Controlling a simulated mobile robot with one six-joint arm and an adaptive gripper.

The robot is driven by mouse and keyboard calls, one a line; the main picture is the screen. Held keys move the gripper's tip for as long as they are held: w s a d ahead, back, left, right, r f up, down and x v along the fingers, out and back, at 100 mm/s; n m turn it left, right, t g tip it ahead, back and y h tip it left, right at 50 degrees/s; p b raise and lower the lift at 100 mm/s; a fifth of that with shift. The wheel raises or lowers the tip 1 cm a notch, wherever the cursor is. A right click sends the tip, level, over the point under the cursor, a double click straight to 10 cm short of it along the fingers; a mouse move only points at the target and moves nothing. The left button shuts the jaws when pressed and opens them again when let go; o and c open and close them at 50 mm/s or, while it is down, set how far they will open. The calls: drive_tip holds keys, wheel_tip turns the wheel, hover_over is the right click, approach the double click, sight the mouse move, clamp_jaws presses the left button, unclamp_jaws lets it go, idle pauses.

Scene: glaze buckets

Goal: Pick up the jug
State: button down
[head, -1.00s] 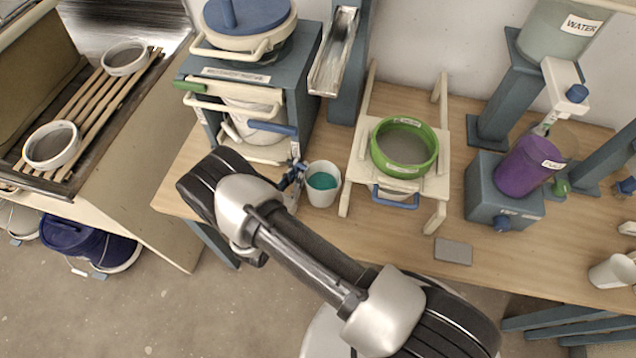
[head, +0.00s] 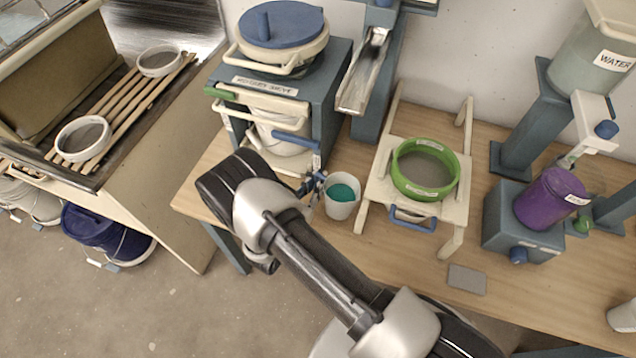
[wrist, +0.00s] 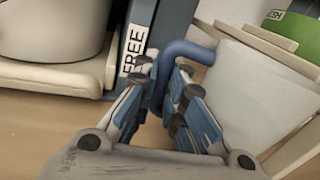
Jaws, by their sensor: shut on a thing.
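The jug (head: 341,203) is a small white vessel with teal liquid inside. It stands upright on the wooden bench, between the blue-grey cabinet and the sieve stand. In the wrist view the jug's white wall (wrist: 245,85) fills the right side, with its blue handle (wrist: 184,50) arching to the left. My gripper (wrist: 164,100) is shut on the blue handle, which sits between its fingers. In the head view my gripper (head: 312,186) is at the jug's left side, partly hidden by my arm. The jug's base is hidden in the wrist view.
A green sieve (head: 425,170) rests on a cream stand (head: 376,192) close right of the jug. The blue-grey cabinet (head: 318,75) stands close behind and left. A purple container (head: 548,200) sits further right, with a grey slab (head: 467,279) near the bench's front edge.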

wheel_tip(320, 180, up, 16)
drive_tip(key=p, duration=0.4)
drive_tip(key=shift+r, duration=0.1)
idle(0.5)
idle(0.7)
drive_tip(key=shift+r, duration=0.1)
idle(0.8)
